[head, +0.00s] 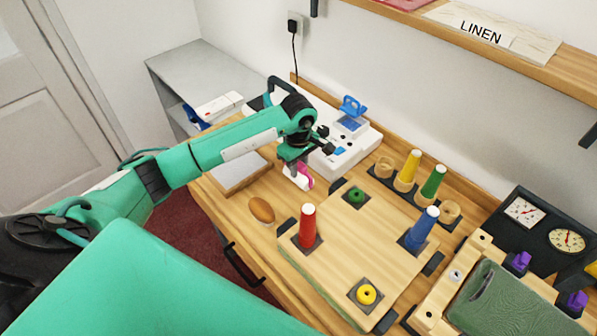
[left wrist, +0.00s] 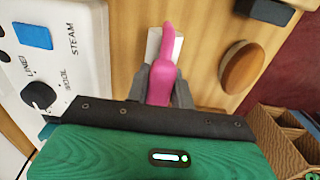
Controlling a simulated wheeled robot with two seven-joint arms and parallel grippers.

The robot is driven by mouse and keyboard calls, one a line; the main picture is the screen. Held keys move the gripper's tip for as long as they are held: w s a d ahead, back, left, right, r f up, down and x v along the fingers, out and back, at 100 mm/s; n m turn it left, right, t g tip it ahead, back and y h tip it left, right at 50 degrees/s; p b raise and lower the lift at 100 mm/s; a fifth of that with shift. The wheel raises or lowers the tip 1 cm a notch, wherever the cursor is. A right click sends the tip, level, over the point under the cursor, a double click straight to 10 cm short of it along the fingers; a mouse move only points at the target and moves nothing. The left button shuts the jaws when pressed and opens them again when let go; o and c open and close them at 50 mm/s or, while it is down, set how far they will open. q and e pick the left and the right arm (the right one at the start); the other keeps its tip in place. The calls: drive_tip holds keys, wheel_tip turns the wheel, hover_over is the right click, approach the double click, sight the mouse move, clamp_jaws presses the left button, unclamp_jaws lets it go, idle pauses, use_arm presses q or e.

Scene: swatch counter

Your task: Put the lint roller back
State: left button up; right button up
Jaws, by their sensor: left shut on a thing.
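The lint roller has a pink handle and a white roller end (head: 293,180). It is at the middle of the counter, just in front of the white steam unit. My left gripper (head: 297,163) is shut on its pink handle from above. In the left wrist view the pink handle (left wrist: 163,70) stands between the two grey fingers, with the white part behind it. I cannot tell whether the roller touches the counter. My right gripper is not in view.
The white steam unit (head: 348,152) stands behind the roller. A wooden board (head: 333,262) with red and blue cones lies at right front. A brown oval thing (head: 262,210) and a grey-topped pad (head: 238,174) lie left. A cone rack (head: 385,186) stands at back right.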

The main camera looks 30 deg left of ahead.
sight(299, 175)
use_arm(q)
wheel_tip(299, 175, down, 3)
drive_tip(key=shift+f+p, duration=0.2)
drive_tip(key=shift+p, duration=0.25)
drive_tip(key=shift+f+b, duration=0.2)
drive_tip(key=shift+b, duration=0.1)
drive_tip(key=o, duration=0.9)
drive_tip(key=shift+r, duration=0.1)
